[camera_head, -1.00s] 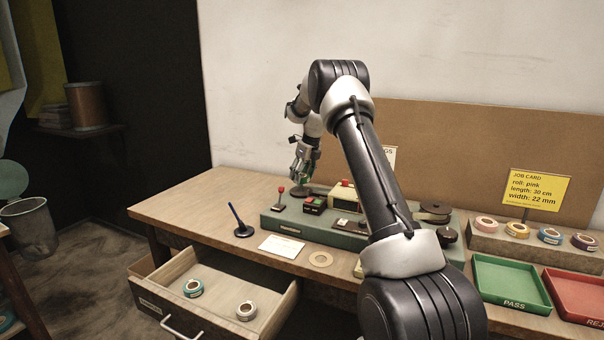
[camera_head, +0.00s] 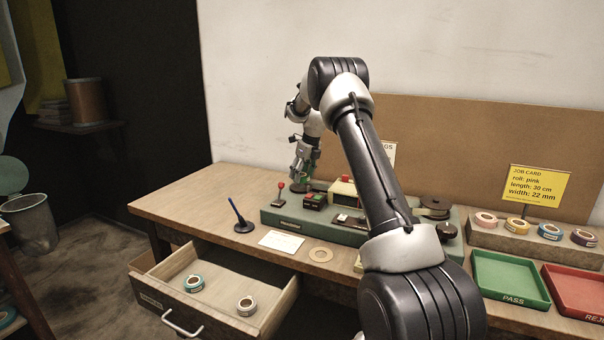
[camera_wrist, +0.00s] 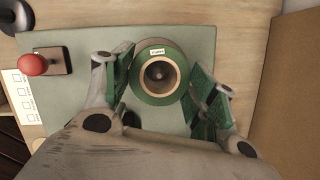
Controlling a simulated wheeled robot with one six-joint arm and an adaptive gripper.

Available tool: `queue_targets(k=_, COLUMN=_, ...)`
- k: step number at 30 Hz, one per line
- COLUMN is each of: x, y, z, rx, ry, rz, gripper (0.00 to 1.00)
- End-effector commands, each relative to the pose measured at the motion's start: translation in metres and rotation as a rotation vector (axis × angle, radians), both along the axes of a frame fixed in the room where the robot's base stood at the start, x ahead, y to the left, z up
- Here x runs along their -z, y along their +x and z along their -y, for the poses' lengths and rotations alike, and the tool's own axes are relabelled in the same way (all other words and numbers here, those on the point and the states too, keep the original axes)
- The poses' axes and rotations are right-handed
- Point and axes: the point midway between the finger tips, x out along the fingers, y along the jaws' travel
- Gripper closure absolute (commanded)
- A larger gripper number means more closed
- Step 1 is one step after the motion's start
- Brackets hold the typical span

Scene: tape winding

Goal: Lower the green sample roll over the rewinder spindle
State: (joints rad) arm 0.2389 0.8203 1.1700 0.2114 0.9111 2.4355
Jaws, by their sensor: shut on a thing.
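The green roll (camera_wrist: 146,91) shows in the wrist view between the two fingers of my gripper (camera_wrist: 170,88). Its cardboard core frames a dark round shape with a lighter centre, seen through the hole. The left finger lies against the roll; a narrow gap seems to show at the right finger. In the head view my gripper (camera_head: 302,170) points down at the left end of the green-grey machine base (camera_head: 284,222). A dark disc shows just below it there. I cannot tell how high the roll is above the base.
A red-knobbed lever (camera_head: 281,190) stands close to my gripper. A pen in a holder (camera_head: 240,224), a white card (camera_head: 281,241) and a tan ring (camera_head: 321,254) lie in front. The drawer (camera_head: 217,299) is open with two rolls. Green (camera_head: 511,281) and red trays sit right.

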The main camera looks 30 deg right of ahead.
Motion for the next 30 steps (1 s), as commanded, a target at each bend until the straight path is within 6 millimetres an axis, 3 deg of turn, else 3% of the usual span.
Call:
queue_targets(k=27, x=0.023, y=0.000, z=0.000, rx=0.000, ry=0.000, rz=0.000, gripper=0.62)
queue_targets(k=28, x=0.023, y=0.000, z=0.000, rx=0.000, ry=0.000, rz=0.000, gripper=0.41)
queue_targets(k=30, x=0.023, y=0.000, z=0.000, rx=0.000, ry=0.000, rz=0.000, gripper=0.28)
